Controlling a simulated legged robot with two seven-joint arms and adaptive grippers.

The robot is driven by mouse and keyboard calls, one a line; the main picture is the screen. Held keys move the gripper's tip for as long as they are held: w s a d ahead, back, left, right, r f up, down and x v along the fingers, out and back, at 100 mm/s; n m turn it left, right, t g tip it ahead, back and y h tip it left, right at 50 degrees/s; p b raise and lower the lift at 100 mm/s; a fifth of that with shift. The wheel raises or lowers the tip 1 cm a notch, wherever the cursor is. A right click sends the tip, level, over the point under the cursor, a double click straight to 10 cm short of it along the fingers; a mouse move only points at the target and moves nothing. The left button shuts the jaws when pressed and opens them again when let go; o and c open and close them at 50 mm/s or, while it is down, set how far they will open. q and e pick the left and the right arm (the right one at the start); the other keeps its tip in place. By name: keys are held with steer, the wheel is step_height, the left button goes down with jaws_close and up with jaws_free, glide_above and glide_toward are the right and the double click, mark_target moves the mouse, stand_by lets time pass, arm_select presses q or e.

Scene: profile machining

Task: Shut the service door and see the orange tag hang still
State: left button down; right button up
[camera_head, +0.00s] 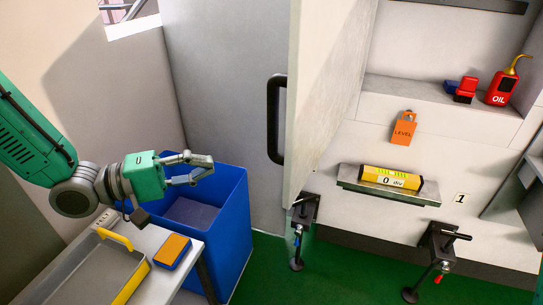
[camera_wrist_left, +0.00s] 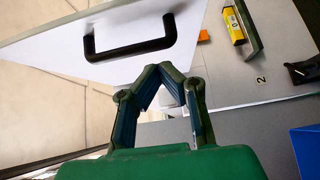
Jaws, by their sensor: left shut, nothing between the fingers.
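The service door (camera_head: 322,85) is a pale panel standing open, swung out toward me, with a black bar handle (camera_head: 274,118) on its outer face. In the left wrist view the handle (camera_wrist_left: 130,45) is ahead of the fingertips, with a gap between. The orange tag (camera_head: 403,131), marked LEVEL, hangs on the back wall inside the opening. Part of an orange thing (camera_wrist_left: 204,36) shows past the door edge in the left wrist view. My left gripper (camera_head: 208,168) is shut and empty, left of the handle and above the blue bin. My right gripper is in neither view.
A yellow level (camera_head: 390,179) lies on a small ledge (camera_head: 420,198) below the tag. Clamps (camera_head: 437,243) stand at the opening's lower edge. A red oil can (camera_head: 500,88) sits on the shelf. The blue bin (camera_head: 232,225) and a side table (camera_head: 190,268) are below my left arm.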

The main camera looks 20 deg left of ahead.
arm_select(q)
glide_toward(278, 162)
steer(key=w+d+r, duration=0.2)
steer(key=w+d, duration=0.2)
steer(key=d, duration=0.3)
steer(key=shift+s+d, duration=0.35)
steer(key=shift+d, duration=0.6)
steer(key=shift+a, duration=0.3)
